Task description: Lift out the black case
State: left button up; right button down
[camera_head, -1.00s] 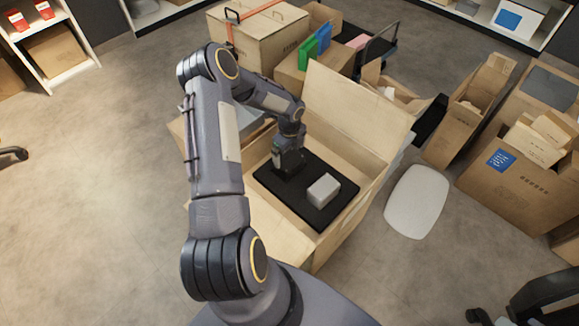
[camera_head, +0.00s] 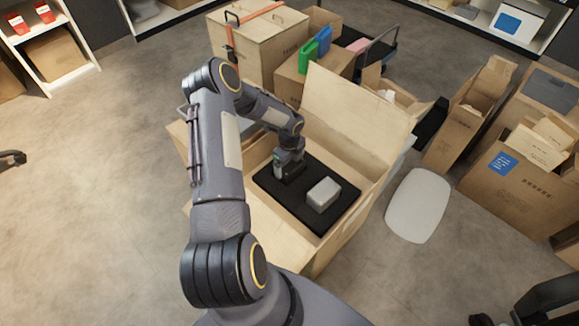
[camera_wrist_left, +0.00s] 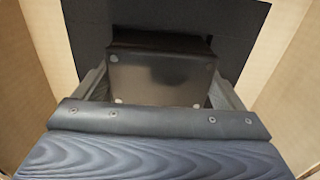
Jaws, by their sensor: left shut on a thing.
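The black case (camera_wrist_left: 160,78) shows in the left wrist view as a dark box with small pale dots at its corners, between my left gripper's fingers. My left gripper (camera_head: 288,176) is inside the open wooden crate (camera_head: 352,222) and is shut on the case. In the head view the gripper largely hides the case, and it blends with the black insert (camera_head: 335,222) on the crate floor. I cannot tell whether the case still touches the insert. A light grey case (camera_head: 323,194) sits on the insert to the right of the gripper.
The crate's raised lid (camera_head: 355,105) stands along its far right side. A pale oval panel (camera_head: 418,205) lies on the floor to the right. Open cartons (camera_head: 525,190) stand at the right, and a closed wooden crate (camera_head: 260,45) stands behind.

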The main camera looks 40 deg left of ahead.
pick_arm(q)
notch_tip(320, 180, up, 9)
jog(key=p, duration=0.2)
jog(key=shift+r+p, duration=0.1)
jog(key=shift+p, duration=0.2)
jog(key=shift+r, duration=0.45)
jog(key=shift+d, duration=0.1)
